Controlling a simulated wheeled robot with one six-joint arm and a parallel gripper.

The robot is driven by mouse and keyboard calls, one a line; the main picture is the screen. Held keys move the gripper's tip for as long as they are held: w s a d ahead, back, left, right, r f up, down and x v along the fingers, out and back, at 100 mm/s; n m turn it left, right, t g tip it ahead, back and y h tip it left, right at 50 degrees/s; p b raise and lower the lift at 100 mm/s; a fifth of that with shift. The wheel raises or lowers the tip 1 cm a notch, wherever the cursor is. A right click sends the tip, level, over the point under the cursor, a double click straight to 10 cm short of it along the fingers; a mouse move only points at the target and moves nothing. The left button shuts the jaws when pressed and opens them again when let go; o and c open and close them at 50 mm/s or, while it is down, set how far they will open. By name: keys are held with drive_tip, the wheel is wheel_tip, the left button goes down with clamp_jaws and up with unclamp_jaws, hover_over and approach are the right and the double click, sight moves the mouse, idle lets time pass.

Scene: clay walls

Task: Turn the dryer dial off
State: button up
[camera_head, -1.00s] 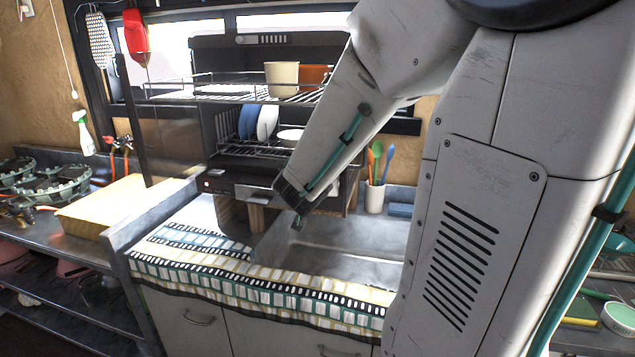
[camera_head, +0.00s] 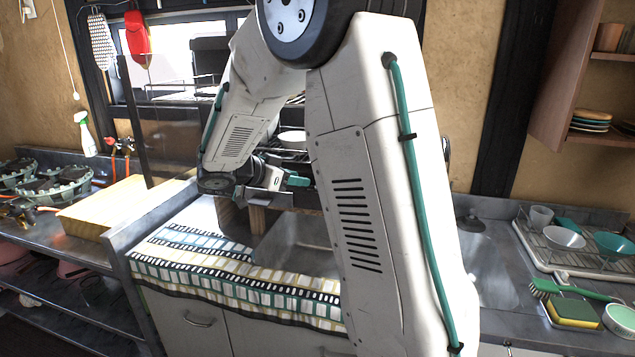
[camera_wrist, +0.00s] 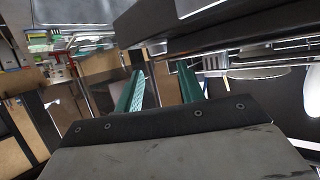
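The dish dryer is mostly hidden behind my arm in the head view; its dark upper part (camera_head: 212,55) shows at the window. In the wrist view a dark edge (camera_wrist: 165,30) and wire rack, apparently the dryer's, run across the upper right. I cannot make out the dial in either current view. My gripper (camera_head: 297,181) is in front of the dryer's lower part, its teal finger pointing right. In the wrist view my gripper (camera_wrist: 160,88) has its two teal fingers apart with nothing between them. Whether it touches the dryer is unclear.
A white bowl (camera_head: 292,138) sits in the rack. A yellow board (camera_head: 100,205) lies left; a dish tray (camera_head: 560,255) and sponge (camera_head: 573,311) are right.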

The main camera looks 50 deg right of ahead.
sight(317, 183)
drive_tip(key=x, duration=0.7)
drive_tip(key=shift+s+d+f, duration=0.1)
drive_tip(key=shift+s+d, duration=0.05)
drive_tip(key=shift+d, duration=0.25)
drive_tip(key=c, duration=0.7)
